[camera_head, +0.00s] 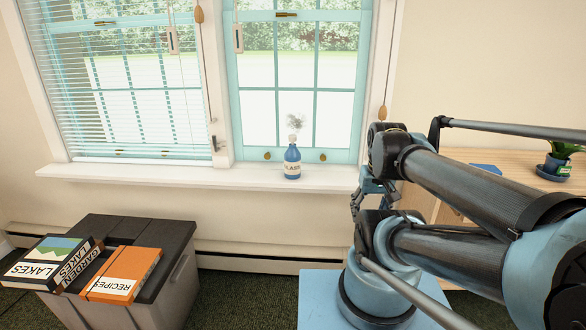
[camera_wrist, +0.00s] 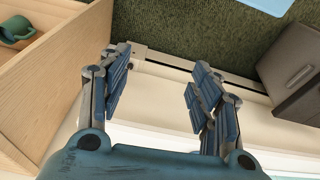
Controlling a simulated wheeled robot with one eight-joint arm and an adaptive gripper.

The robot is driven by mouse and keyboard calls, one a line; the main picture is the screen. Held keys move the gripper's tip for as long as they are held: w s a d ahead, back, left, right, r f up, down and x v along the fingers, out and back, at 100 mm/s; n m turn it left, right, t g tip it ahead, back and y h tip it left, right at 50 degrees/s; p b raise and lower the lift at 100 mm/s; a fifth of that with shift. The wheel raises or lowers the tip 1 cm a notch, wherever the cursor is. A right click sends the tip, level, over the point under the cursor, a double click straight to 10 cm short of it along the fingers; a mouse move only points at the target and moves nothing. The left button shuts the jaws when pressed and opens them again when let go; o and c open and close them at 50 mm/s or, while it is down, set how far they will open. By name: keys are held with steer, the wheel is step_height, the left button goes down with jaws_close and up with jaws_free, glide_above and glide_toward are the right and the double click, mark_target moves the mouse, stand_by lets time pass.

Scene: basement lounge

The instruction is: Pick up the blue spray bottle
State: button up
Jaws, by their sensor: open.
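The blue bottle (camera_head: 292,162) stands upright on the white window sill (camera_head: 230,179), in front of the right window. It has a pale label with dark letters and a pale, wispy top whose shape is hard to make out. My gripper (camera_head: 364,195) is to the right of the bottle in the head view, partly hidden by my arm. In the wrist view my gripper (camera_wrist: 159,88) has its two fingers well apart with nothing between them. The bottle does not show in the wrist view.
A grey bin (camera_head: 180,283) with a dark lid stands lower left, bearing books such as the orange one (camera_head: 122,274). A wooden cabinet (camera_head: 425,203) stands at right, with a potted plant (camera_head: 556,163) on top. The sill around the bottle is clear.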

steer(key=shift+o, duration=1.1)
steer(key=w+a+r+n, duration=0.1)
steer(key=w+a+r, duration=0.1)
steer(key=w+r, duration=0.4)
steer(key=shift+w+a+r+n+t+y, duration=0.3)
steer(key=shift+w+a+r+n, duration=0.1)
steer(key=shift+w, duration=0.45)
step_height(320, 180, up, 10)
steer(key=n+y, duration=0.2)
steer(key=n, duration=0.4)
glide_above(292, 144)
steer(key=s+d, duration=0.3)
steer(key=s, duration=0.1)
steer(key=shift+t, duration=0.4)
steer(key=x, duration=1.6)
steer(key=shift+a+f, duration=0.15)
steer(key=shift+f, duration=0.05)
jaws_close()
